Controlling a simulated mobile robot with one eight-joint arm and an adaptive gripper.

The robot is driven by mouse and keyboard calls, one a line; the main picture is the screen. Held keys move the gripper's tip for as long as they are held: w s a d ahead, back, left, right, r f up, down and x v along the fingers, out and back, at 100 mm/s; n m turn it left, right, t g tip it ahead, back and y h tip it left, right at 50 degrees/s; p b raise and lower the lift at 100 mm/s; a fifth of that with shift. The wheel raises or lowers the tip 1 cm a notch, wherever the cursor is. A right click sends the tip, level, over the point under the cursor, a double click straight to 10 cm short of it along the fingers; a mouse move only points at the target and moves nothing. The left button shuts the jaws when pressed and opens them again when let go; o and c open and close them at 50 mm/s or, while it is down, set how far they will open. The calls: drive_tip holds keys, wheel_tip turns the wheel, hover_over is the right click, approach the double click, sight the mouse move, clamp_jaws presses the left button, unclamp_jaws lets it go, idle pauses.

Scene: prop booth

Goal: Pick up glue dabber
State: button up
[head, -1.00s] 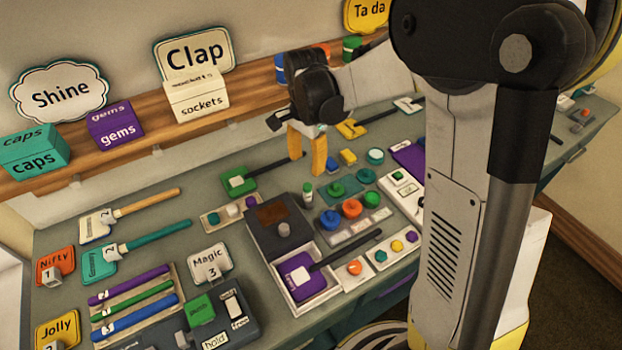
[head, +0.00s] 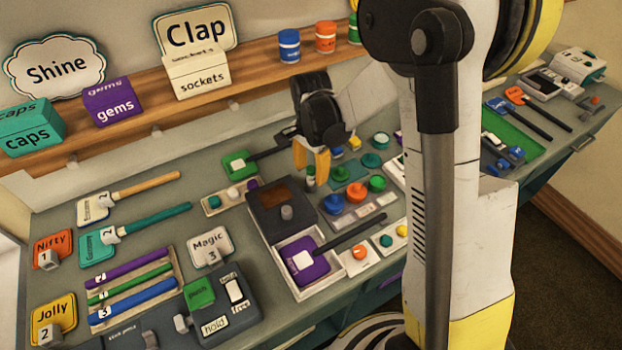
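A small pale bottle with a green cap (head: 310,176) stands on the bench beside the dark box; it looks like the glue dabber, though I can read no label on it. My gripper (head: 311,170) points down with its yellow fingers just above and behind the bottle in the head view. The fingers are apart with nothing visible between them. I cannot tell whether the bottle's top is between the fingertips.
A dark box (head: 268,212) stands left of the bottle. A green-headed paddle (head: 236,164) lies behind left. A purple paddle (head: 308,262) lies in a white tray in front.

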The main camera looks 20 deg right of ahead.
clamp_jaws()
drive_tip(key=shift+r, duration=0.1)
